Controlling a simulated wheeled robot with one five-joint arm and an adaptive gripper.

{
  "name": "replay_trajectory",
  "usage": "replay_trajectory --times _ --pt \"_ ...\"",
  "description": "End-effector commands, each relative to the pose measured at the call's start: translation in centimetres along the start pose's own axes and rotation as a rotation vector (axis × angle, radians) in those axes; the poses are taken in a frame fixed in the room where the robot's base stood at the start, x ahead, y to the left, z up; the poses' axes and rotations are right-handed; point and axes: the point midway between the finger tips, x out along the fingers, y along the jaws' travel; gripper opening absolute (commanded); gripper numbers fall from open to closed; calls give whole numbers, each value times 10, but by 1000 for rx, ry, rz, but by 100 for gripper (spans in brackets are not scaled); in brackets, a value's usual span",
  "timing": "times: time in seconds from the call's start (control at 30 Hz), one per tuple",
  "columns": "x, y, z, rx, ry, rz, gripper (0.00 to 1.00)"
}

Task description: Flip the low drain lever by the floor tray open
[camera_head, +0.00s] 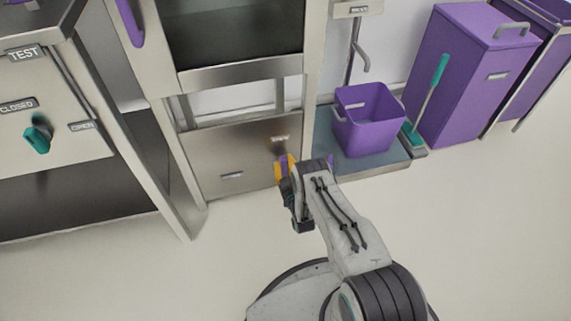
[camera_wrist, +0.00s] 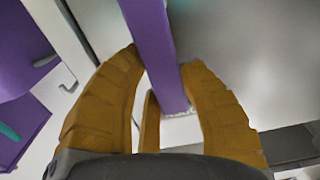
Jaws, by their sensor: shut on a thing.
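The drain lever (camera_wrist: 151,35) is a long purple bar in the wrist view. It runs from the top edge down between the two ochre fingers of my gripper (camera_wrist: 164,66). The fingers are shut on the bar. In the head view my gripper (camera_head: 284,168) is low in front of the steel cabinet, left of the floor tray (camera_head: 322,139). My arm hides most of the lever there. The grey-blue floor tray lies on the floor and carries a purple bin (camera_head: 365,125).
The steel cabinet (camera_head: 240,160) stands behind my gripper. A teal-handled brush (camera_head: 432,85) and tall purple bins (camera_head: 465,80) stand at the right. A panel with a teal knob (camera_head: 38,137) is at the left. The front floor is clear.

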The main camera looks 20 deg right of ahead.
Motion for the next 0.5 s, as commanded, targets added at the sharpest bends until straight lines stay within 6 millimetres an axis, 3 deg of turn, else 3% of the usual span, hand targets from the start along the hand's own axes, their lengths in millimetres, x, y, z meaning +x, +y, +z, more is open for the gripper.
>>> replay_trajectory --times 0.27,0.3,0.5 --pt "2 -3 -1 5 3 -5 0" --pt "2 -3 -1 4 3 -5 40" --pt "1 -2 -1 2 1 -3 58"
